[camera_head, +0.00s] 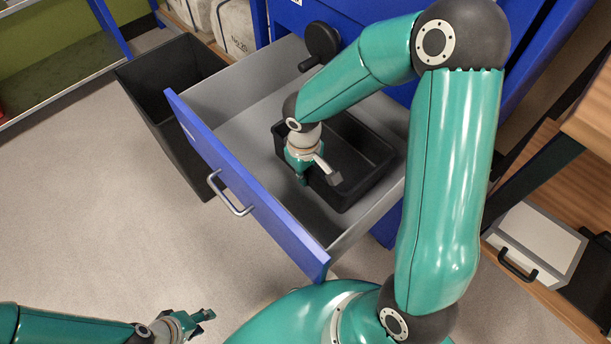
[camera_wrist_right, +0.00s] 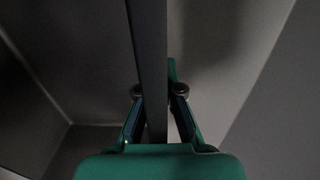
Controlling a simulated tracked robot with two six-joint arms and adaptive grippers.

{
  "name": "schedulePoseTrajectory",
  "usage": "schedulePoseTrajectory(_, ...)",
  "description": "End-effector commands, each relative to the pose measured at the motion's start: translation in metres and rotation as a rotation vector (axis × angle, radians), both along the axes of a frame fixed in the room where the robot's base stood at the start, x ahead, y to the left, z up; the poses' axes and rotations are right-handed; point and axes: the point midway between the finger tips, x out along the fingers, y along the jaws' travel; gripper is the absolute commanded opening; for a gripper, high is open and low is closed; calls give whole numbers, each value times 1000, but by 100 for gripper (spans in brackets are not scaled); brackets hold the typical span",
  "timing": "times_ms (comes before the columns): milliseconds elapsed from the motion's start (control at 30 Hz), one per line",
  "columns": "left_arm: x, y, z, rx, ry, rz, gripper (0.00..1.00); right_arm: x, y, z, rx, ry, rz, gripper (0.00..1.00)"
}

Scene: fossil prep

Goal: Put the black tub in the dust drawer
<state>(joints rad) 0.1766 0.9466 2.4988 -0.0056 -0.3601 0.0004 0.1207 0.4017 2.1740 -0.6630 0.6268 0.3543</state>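The black tub (camera_head: 362,150) is inside the open drawer, within its grey walls, at the end nearer the cabinet on the right. I cannot tell whether its base touches the drawer floor. The dust drawer (camera_head: 235,175) is pulled out, with a blue front and a metal handle. My right gripper (camera_head: 306,181) is at the tub's near-left side. In the right wrist view its fingers (camera_wrist_right: 159,92) straddle the tub's dark wall (camera_wrist_right: 148,45) closely, seemingly shut on it. My left gripper (camera_head: 201,319) is low at the bottom left, outside the drawer, apparently empty; its opening is unclear.
A tall dark bin (camera_head: 165,125) stands left of the drawer. A black knob or crank (camera_head: 322,42) sticks out from the blue cabinet above the drawer. A white case (camera_head: 538,240) lies at the right by wooden shelving. The floor at left is clear.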

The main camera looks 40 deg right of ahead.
Motion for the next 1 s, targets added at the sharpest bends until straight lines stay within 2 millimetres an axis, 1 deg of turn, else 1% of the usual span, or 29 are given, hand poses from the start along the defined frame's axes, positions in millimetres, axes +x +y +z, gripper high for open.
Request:
schedulePoseTrajectory(267,0,0,0,0,0,0,40,0,-1,0,-1,-3,0,0)
schedulePoseTrajectory(367,0,0,-4,0,0,0,40,0,-1,-4,-1,-3,0,0)
schedulePoseTrajectory(400,0,0,-2,0,0,0,40,-1,-1,-2,0,-1,0,11)
schedulePoseTrajectory(467,0,0,-2,0,0,0,40,-1,-1,-2,0,-1,0,21)
schedulePoseTrajectory(500,0,0,-2,0,0,0,40,-1,-1,-2,0,-1,0,28)
schedulePoseTrajectory(533,0,0,-2,0,0,0,40,-1,-1,-2,0,-1,0,31)
schedulePoseTrajectory(867,0,0,0,0,0,0,40,-1,-1,-1,0,-1,-1,31)
schedulePoseTrajectory(933,0,0,2,0,0,0,40,-1,-1,3,0,-2,-1,31)
schedulePoseTrajectory(1000,0,0,5,0,0,0,40,0,-1,11,-1,-3,-1,31)
